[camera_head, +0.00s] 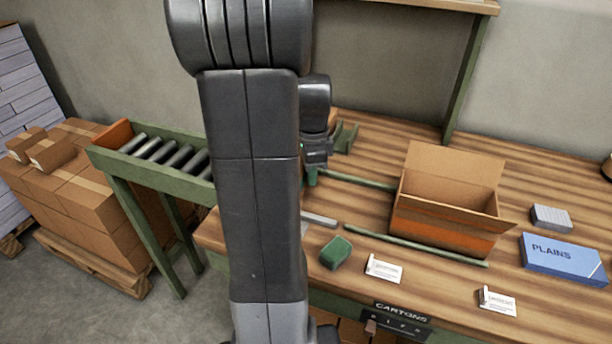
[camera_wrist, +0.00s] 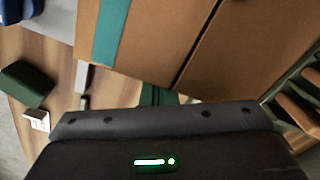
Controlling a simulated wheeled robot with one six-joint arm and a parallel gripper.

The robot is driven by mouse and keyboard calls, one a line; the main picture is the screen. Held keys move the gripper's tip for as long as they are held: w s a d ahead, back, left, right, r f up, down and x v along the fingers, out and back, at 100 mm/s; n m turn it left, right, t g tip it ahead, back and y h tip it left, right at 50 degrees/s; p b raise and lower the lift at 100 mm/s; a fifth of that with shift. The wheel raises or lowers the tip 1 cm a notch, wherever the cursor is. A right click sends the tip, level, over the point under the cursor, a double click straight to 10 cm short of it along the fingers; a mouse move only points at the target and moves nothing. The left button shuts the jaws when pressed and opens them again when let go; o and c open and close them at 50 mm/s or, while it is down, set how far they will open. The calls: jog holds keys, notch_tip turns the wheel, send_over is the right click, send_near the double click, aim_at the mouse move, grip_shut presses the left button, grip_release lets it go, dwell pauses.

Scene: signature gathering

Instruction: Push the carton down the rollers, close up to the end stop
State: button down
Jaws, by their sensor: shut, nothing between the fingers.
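A closed brown carton (camera_wrist: 150,40) with a dark seam and a teal strip fills the upper part of the wrist view. In the head view it does not show, and my arm covers the area left of my gripper. My gripper (camera_head: 312,178) is shut and empty, low over the wooden table, with its green tips down. Whether it touches the carton cannot be told. The roller track (camera_head: 165,150) is at the left, with grey rollers between green rails. An orange-brown board (camera_head: 113,134) closes its far left end.
An open carton (camera_head: 430,232) stands on the table at the right. A green block (camera_head: 335,253), cards (camera_head: 383,269), a blue PLAINS box (camera_head: 562,258) and a grey pack (camera_head: 551,218) lie around it. Stacked boxes (camera_head: 85,205) stand left of the rollers. The visible rollers are clear.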

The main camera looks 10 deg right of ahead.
jog(key=shift+w+a+p, duration=0.2)
jog(key=shift+w+a, duration=0.5)
jog(key=shift+a, duration=0.4)
jog(key=shift+w+a+p, duration=0.15)
jog(key=shift+w+a, duration=0.5)
jog(key=shift+a, duration=0.5)
jog(key=shift+w+a+p, duration=0.2)
jog(key=shift+w+a, duration=0.5)
jog(key=shift+a, duration=0.4)
